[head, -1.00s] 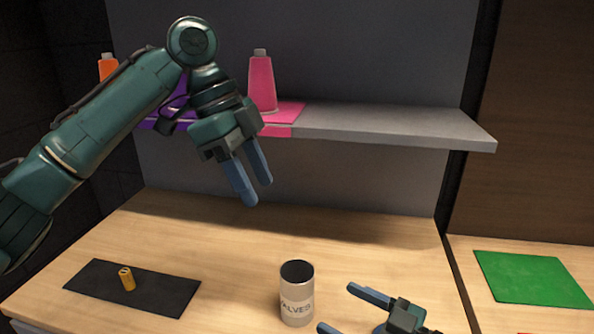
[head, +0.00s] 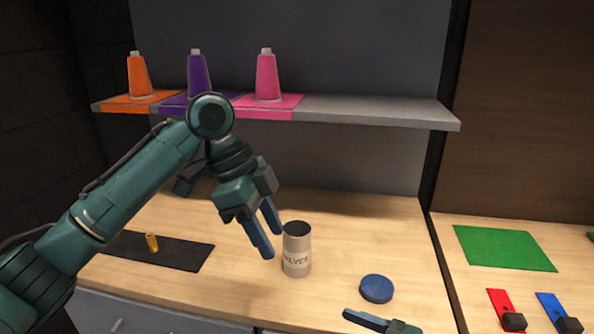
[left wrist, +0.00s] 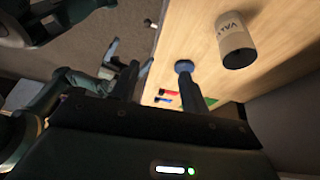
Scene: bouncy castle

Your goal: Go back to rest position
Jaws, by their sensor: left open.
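My left gripper (head: 274,241) is open and empty in the head view. It points down beside the left of an upright open-topped can (head: 297,262) lettered "VALVES"; whether it touches the can is unclear. The can also shows at the upper right of the left wrist view (left wrist: 236,42), clear of the dark fingers. My right gripper (head: 380,320) is mostly cut off at the bottom edge of the head view, with one blue finger showing, so its opening is hidden. A blue disc (head: 376,289) lies on the table between the can and my right gripper.
Orange (head: 138,76), purple (head: 197,72) and pink (head: 267,76) bottles stand on matching mats on the shelf (head: 380,112). A yellow piece (head: 152,243) lies on a black mat (head: 185,254). A green mat (head: 503,248) and red and blue pieces lie at right.

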